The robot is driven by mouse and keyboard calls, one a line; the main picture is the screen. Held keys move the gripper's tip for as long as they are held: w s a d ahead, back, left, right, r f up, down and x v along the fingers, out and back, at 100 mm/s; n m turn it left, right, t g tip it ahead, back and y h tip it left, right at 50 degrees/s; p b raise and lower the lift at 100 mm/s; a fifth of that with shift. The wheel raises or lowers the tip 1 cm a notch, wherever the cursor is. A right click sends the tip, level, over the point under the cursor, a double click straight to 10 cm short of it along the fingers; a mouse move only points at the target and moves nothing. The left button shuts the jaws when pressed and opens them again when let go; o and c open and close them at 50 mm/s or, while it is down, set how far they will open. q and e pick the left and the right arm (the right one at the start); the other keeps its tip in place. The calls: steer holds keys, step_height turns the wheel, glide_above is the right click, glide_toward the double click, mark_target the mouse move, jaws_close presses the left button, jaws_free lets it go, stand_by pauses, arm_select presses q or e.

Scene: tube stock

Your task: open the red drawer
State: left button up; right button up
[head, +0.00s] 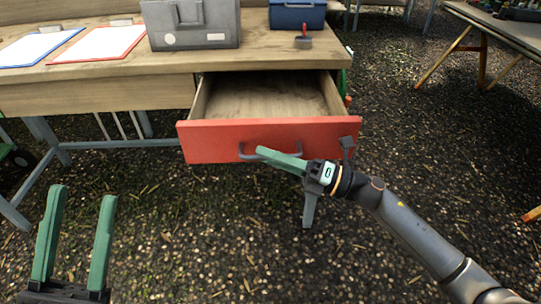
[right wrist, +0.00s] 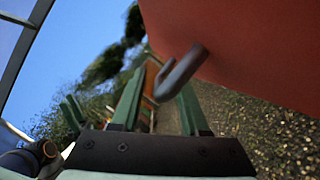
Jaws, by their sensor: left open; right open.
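The red drawer (head: 220,138) is pulled well out of the wooden table, and its bare, empty wooden inside shows from above. Its grey bar handle (head: 242,152) is on the front face. My right gripper (head: 264,153) is open at the handle, its green fingers partly covering it in the head view. In the right wrist view, the handle's hooked end (right wrist: 178,75) reaches between the spread fingers (right wrist: 160,95), beside the red front (right wrist: 250,45); contact with the fingers cannot be told. My left gripper (head: 82,197) is open and empty at the lower left, away from the drawer.
The wooden table (head: 110,75) bears a grey box (head: 190,25), a blue box (head: 297,14), a small red and grey item (head: 303,40) and two sheets on boards (head: 100,44). Another table (head: 510,32) stands at the upper right. The gravel ground before the drawer is clear.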

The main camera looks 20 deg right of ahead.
steer(key=v, duration=1.2)
steer(key=shift+s+d+p, duration=0.15)
steer(key=shift+d+p, duration=0.05)
steer(key=shift+p, duration=0.1)
steer(key=shift+a, duration=0.1)
